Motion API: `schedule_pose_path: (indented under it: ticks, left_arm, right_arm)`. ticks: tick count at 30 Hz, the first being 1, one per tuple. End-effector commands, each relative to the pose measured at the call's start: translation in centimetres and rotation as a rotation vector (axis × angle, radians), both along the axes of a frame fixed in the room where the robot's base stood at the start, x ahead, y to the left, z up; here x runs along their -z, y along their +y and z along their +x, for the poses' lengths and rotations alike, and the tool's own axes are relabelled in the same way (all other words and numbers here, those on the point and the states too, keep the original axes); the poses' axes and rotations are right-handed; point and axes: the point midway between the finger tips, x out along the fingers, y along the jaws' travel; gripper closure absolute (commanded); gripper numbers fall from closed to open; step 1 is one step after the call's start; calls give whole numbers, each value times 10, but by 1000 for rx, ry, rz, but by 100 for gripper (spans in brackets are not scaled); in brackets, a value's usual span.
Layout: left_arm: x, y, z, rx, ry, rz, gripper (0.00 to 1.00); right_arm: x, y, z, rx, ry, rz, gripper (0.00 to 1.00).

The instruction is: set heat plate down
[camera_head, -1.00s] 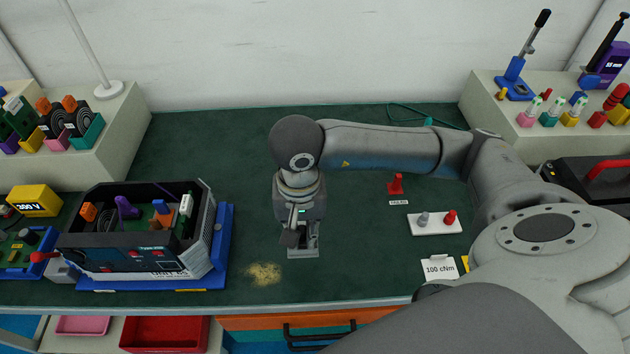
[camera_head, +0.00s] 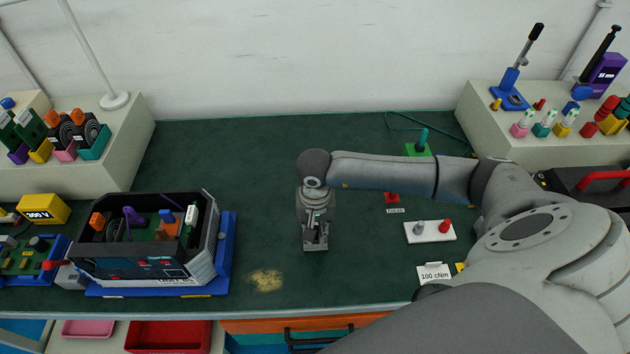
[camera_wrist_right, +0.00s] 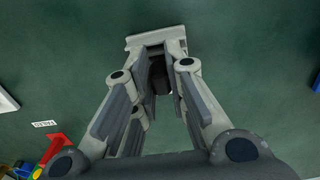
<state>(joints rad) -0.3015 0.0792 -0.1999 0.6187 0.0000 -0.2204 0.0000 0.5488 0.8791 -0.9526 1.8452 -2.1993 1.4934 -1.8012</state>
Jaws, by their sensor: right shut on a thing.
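The heat plate is a light grey flat piece (camera_head: 315,244) at my right gripper's tips, over the middle of the green bench. My right gripper (camera_head: 316,232) points down and is shut on it. In the right wrist view the plate (camera_wrist_right: 135,42) shows beyond the fingertips (camera_wrist_right: 160,72), with a dark upright part between them. The fingers hide some of the plate. I cannot tell whether it touches the bench. My left gripper is not in view.
An open dark unit (camera_head: 140,262) on a blue base stands left of the gripper. A worn patch (camera_head: 265,280) lies front left. A white tray with two pegs (camera_head: 430,233) and a red piece (camera_head: 392,197) are to the right. The bench behind the gripper is clear.

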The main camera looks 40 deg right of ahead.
Motion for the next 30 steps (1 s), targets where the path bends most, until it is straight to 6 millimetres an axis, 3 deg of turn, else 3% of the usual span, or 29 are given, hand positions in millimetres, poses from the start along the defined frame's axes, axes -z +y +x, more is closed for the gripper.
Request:
schedule_pose_path:
  ticks: [10,11,15,25,30]
  left_arm:
    - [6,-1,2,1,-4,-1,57]
    - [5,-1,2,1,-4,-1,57]
    - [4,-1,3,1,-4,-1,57]
    - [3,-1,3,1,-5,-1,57]
    - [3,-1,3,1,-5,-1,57]
  right_arm:
    - [4,0,1,0,-1,0,100]
    - [3,0,0,0,-1,0,84]
    - [2,0,0,0,-1,1,66]
    - [1,0,0,1,-1,1,64]
    - [-9,0,2,1,-5,2,64]
